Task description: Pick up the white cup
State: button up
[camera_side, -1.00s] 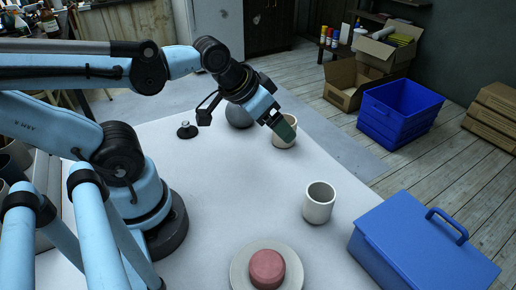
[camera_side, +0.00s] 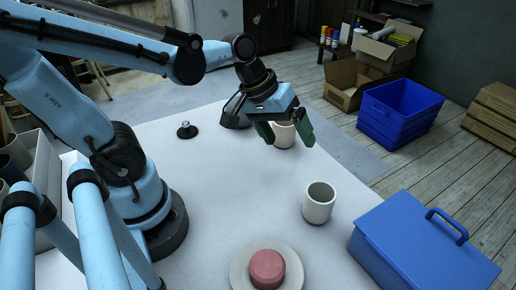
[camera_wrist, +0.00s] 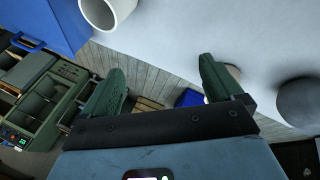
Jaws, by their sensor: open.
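Two pale, off-white cups stand upright on the table. The nearer cup (camera_side: 319,204) is right of the middle in the side view, and a cup at the top left of the wrist view (camera_wrist: 106,12) appears to be the same one. The farther cup (camera_side: 284,134) is partly hidden behind my gripper (camera_side: 285,138) in the side view. A sliver of it shows behind the right finger in the wrist view (camera_wrist: 235,72). My gripper (camera_wrist: 160,70) is open and empty, its green fingers spread above the table. I cannot tell which cup is meant.
A red round piece (camera_side: 267,267) sits on a pale disc (camera_side: 240,270) at the front. A blue lidded box (camera_side: 420,245) stands at right. A grey ball (camera_wrist: 299,101) is beside the farther cup. A small dark object (camera_side: 187,130) lies left. The table's middle is clear.

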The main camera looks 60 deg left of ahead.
aim_at(328, 212)
jog(key=w+d+f+n+g+h, duration=0.1)
jog(key=n+h, duration=0.1)
jog(key=n, duration=0.1)
jog(key=w+d+f+n+g+h, duration=0.1)
jog(key=d+f+n+g+h, duration=0.1)
jog(key=n+h, duration=0.1)
jog(key=d+f+n+g+h, duration=0.1)
jog(key=n+h, duration=0.2)
jog(key=shift+w+d+f+n+g, duration=0.25)
jog(key=shift+w+d+n+g, duration=0.05)
jog(key=shift+w+d+g, duration=0.1)
jog(key=h, duration=0.1)
jog(key=s+f+n+g+h, duration=0.1)
jog(key=shift+f+n+h, duration=0.1)
jog(key=shift+n+h, duration=0.2)
jog(key=x, duration=0.7)
jog(key=shift+d, duration=0.2)
jog(key=c, duration=1.1)
